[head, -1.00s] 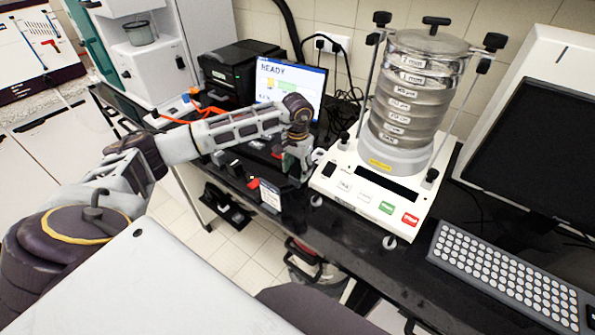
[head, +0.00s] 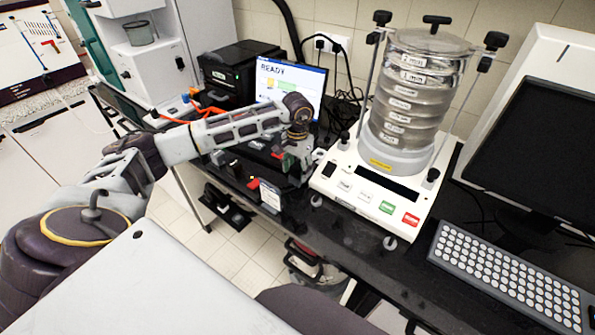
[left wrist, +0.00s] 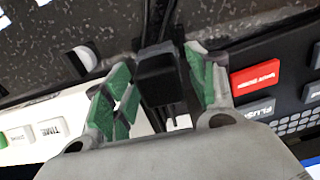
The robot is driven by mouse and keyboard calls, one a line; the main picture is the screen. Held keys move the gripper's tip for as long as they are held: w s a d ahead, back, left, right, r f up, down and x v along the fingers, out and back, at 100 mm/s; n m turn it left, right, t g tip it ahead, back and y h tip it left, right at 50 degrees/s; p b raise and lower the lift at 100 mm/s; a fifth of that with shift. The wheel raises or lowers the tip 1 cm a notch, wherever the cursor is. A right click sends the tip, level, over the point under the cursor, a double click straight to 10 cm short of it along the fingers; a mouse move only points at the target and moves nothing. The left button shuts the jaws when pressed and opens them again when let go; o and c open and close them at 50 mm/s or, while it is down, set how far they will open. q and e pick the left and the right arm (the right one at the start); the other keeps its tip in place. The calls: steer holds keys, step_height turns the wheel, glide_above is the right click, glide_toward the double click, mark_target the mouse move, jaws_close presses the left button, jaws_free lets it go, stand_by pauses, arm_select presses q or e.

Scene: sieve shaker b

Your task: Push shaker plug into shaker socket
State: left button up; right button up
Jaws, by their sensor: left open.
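In the left wrist view a black plug (left wrist: 156,72) with metal prongs lies between the green-padded fingers of my left gripper (left wrist: 160,62). Its cable runs off toward the top. The fingers stand apart, with a gap visible beside the plug; I cannot see a firm grip on it. In the head view my left gripper (head: 294,160) points down over the bench, just left of the white sieve shaker (head: 372,190). The plug cannot be made out there. I cannot tell which socket is the shaker's. My right gripper is not in view.
A wall outlet (head: 339,44) with black plugs and cables is behind the bench. A small sign (head: 270,196) is at the bench's front edge. A keyboard (head: 508,275) lies at right.

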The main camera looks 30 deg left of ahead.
mark_target(298, 165)
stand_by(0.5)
arm_select(q)
jaws_close()
stand_by(0.4)
steer(key=shift+r+p, duration=0.85)
steer(key=shift+r, duration=2.25)
steer(key=shift+r+p, duration=0.4)
steer(key=shift+r, duration=1.05)
steer(key=shift+w+d, duration=0.15)
